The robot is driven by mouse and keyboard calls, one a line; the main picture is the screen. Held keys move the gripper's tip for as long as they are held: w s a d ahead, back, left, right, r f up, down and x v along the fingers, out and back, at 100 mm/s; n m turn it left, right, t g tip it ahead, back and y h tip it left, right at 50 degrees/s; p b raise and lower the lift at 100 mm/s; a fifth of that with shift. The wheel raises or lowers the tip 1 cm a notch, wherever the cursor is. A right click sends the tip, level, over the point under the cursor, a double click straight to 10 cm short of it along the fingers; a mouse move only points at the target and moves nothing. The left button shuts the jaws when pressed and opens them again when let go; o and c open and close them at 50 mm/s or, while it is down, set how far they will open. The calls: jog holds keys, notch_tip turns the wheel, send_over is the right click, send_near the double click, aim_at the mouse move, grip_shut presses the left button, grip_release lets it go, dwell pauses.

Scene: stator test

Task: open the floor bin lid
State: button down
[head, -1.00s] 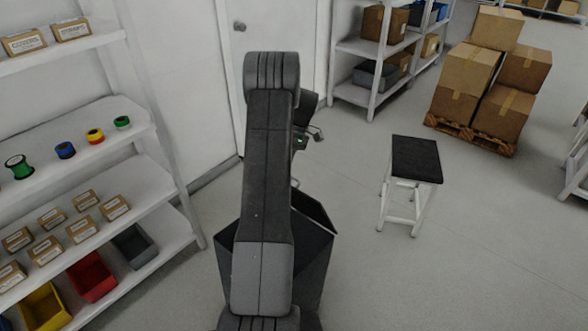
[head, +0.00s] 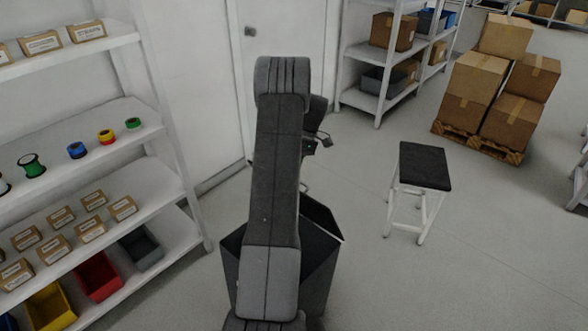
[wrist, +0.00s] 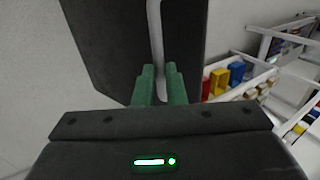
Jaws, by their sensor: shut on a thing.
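The floor bin (head: 315,275) is a dark, angular container standing on the floor behind my arm in the head view. Its dark lid (head: 322,218) shows as a tilted panel at the bin's upper right, raised at an angle. My arm hides much of both, so how far the lid is open cannot be told. In the wrist view, my gripper's green fingers (wrist: 160,82) are shut on a pale bar handle (wrist: 155,25). The handle runs along the dark lid panel (wrist: 105,40). In the head view my gripper is mostly hidden behind the arm.
A white shelf (head: 165,190) with tape rolls, small boxes and coloured trays stands at left. A white door (head: 285,30) is behind. A black-topped stool (head: 424,165) stands at right, with stacked cartons (head: 475,80) on a pallet beyond. The floor between bin and stool is clear.

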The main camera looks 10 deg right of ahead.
jog(key=shift+f, duration=0.2)
jog(key=c, duration=1.5)
grip_release()
jog(key=shift+d, duration=0.1)
jog(key=w+d+r+p, duration=0.8)
jog(key=d+p, duration=0.1)
jog(key=d, duration=0.1)
jog(key=shift+w+d+p, duration=0.3)
jog(key=shift+d+p, duration=0.1)
